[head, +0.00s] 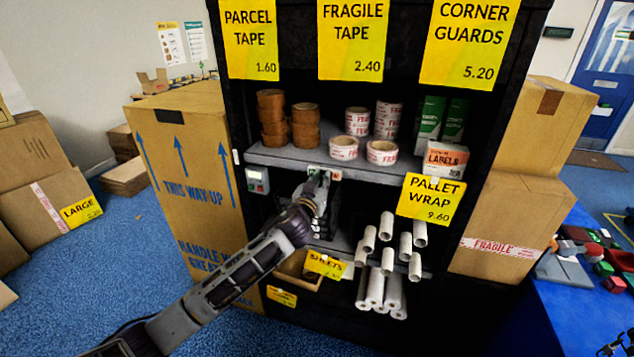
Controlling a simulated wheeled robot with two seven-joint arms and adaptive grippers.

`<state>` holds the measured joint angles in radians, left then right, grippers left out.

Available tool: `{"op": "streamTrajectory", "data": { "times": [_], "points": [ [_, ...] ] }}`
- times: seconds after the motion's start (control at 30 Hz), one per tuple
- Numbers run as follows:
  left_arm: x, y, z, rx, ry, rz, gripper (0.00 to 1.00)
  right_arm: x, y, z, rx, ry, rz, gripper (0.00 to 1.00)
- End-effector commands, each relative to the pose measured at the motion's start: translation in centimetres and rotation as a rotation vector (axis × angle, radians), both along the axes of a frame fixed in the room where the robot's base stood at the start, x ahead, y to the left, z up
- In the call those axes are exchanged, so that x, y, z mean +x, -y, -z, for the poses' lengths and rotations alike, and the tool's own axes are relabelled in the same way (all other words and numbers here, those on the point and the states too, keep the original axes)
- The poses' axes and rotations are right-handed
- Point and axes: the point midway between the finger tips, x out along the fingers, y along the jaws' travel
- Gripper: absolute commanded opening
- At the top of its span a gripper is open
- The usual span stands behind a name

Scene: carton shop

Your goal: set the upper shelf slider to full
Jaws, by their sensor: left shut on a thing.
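The upper shelf (270,156) is a grey board in a black rack, with rolls of tape on it. A small pale slider unit (336,174) sits at its front edge, mostly hidden behind my left gripper. My left gripper (319,178) reaches in from the lower left and is shut at this unit, on what seems to be the slider's knob. The knob and its scale are hidden, so I cannot tell its setting.
A small grey control box (257,181) with a red part is left of my gripper. White wrap rolls (387,258) stick out below right. A tall carton (185,165) stands left of the rack; a blue table (565,315) with loose parts is at right.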

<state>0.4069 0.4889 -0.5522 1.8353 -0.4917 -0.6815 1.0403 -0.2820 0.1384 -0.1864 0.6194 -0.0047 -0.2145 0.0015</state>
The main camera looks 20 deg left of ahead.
Motion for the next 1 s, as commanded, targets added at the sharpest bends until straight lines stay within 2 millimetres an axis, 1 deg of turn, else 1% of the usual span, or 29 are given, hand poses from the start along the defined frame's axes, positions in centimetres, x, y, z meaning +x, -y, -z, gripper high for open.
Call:
{"op": "streamTrajectory", "data": {
  "times": [0.07, 0.2, 0.4, 0.8, 0.83, 1.0],
  "points": [
    [0.0, 0.5, -0.1, -0.003, 0.002, 0.001, 0.00, 0.3, 0.2, 0.2, -0.002, 0.004, 0.000, 1.00],
    [0.0, 1.4, -0.1, -0.003, 0.003, 0.000, 0.00, 0.8, 0.1, 0.5, -0.001, 0.009, 0.000, 1.00],
    [-0.1, 2.5, -0.1, -0.002, 0.002, 0.000, 0.00, 0.8, -0.2, 0.8, 0.002, 0.010, 0.000, 1.00],
    [-0.1, 2.9, -0.2, -0.001, 0.003, 0.002, 0.00, 0.4, -0.1, 0.8, 0.000, 0.006, 0.001, 1.00],
    [-0.1, 2.9, -0.2, -0.001, 0.003, 0.002, 0.18, 0.4, 0.0, 0.8, 0.000, 0.005, 0.001, 1.00],
    [-0.1, 2.9, -0.2, -0.001, 0.003, 0.002, 0.40, 0.4, 0.1, 0.8, -0.001, 0.004, 0.000, 1.00]
  ]
}}
